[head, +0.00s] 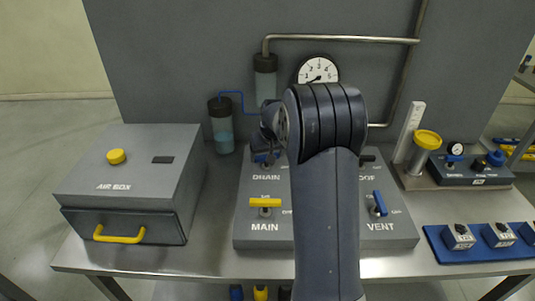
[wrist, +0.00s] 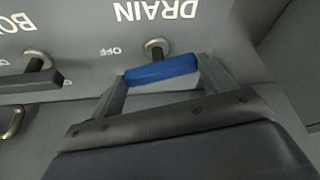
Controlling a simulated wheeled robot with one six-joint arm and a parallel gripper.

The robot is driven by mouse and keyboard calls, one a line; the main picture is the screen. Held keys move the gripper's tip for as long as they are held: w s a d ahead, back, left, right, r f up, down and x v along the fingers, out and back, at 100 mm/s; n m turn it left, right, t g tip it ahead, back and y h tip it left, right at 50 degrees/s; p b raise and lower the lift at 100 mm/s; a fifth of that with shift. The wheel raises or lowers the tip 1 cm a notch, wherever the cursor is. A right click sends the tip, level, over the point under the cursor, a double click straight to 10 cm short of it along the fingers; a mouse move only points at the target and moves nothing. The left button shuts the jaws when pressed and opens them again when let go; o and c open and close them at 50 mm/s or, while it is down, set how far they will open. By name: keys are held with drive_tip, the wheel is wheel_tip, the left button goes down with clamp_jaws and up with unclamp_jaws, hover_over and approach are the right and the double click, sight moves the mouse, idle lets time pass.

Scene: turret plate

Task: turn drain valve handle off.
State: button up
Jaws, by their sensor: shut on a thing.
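The drain valve's blue handle (wrist: 160,72) lies roughly crosswise on its dark stem in the wrist view, slightly tilted, below the upside-down DRAIN label. The OFF mark is left of the stem there. My gripper (wrist: 163,84) is shut on this handle, one finger at each end. In the head view, a bit of blue handle (head: 262,158) shows above the DRAIN label on the grey valve panel (head: 250,232). My arm hides much of the panel and most of the gripper there.
The yellow MAIN handle (head: 265,202) lies crosswise; the blue VENT handle (head: 380,203) stands nearly upright. A black handle (wrist: 30,80) is beside the drain valve. The air box (head: 130,165) is left, a yellow-capped cylinder (head: 425,150) right. Free bench lies between air box and panel.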

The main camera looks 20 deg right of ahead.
drive_tip(key=shift+c, duration=0.6)
drive_tip(key=shift+a+m+h+b, duration=0.15)
drive_tip(key=shift+m+h+b, duration=0.5)
drive_tip(key=shift+m, duration=1.05)
drive_tip(key=o, duration=1)
drive_tip(key=b+v, duration=0.1)
drive_tip(key=v, duration=0.9)
drive_tip(key=shift+r, duration=0.4)
